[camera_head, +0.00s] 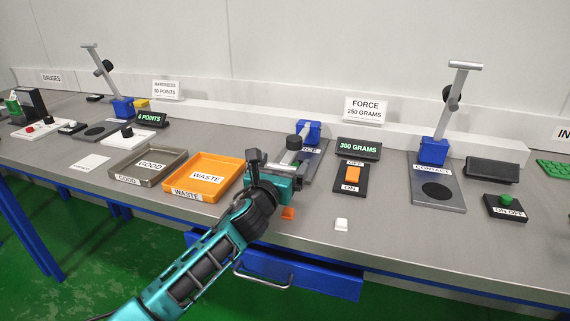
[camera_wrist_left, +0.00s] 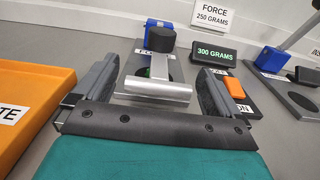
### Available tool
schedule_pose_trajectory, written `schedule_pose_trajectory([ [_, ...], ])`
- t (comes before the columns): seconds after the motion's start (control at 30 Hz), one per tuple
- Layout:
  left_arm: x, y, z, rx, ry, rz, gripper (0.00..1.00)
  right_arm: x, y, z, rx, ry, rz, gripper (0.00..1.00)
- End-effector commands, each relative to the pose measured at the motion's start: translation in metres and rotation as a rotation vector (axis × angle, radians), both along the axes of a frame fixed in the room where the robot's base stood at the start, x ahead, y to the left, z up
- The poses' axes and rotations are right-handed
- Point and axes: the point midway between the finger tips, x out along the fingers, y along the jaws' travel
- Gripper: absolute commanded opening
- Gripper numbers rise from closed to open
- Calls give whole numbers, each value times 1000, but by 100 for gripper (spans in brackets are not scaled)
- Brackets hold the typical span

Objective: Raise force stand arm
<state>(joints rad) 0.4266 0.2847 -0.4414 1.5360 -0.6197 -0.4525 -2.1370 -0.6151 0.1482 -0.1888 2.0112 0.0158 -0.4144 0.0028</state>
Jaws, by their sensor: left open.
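The force stand has a blue block (camera_head: 308,130) at the back of its plate. Its grey arm (camera_head: 291,157) is lowered toward the front, with a dark round weight (camera_head: 294,142) on it. In the left wrist view, the arm ends in a silver crossbar (camera_wrist_left: 158,88), with the weight (camera_wrist_left: 161,39) behind it. My left gripper (camera_head: 277,168) is open, with its fingers on either side of the crossbar. I cannot tell whether they touch it. My gripper hides part of the stand plate. My right gripper is not in view.
A display (camera_head: 359,149) reads 300 GRAMS, beside an orange switch (camera_head: 353,174). The orange waste tray (camera_head: 204,164) is left of my gripper. A white piece (camera_head: 341,224) lies near the front edge. The contact stand (camera_head: 433,150) at right has its arm up.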

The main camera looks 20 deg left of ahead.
Motion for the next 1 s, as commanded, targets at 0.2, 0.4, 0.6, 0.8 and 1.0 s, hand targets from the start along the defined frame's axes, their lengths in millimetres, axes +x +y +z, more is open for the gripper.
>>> schedule_pose_trajectory([
  [0.2, 18, -1, 0, -2, 0, 0, 98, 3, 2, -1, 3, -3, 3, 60],
  [0.4, 21, -1, 0, -1, 1, 0, 98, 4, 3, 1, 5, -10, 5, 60],
  [0.6, 21, -1, 0, -1, 1, 0, 93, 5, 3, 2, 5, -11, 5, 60],
  [0.8, 21, -1, 0, -1, 1, 0, 74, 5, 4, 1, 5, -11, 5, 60],
  [1.0, 21, -1, -1, -1, 1, 0, 55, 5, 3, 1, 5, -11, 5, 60],
])
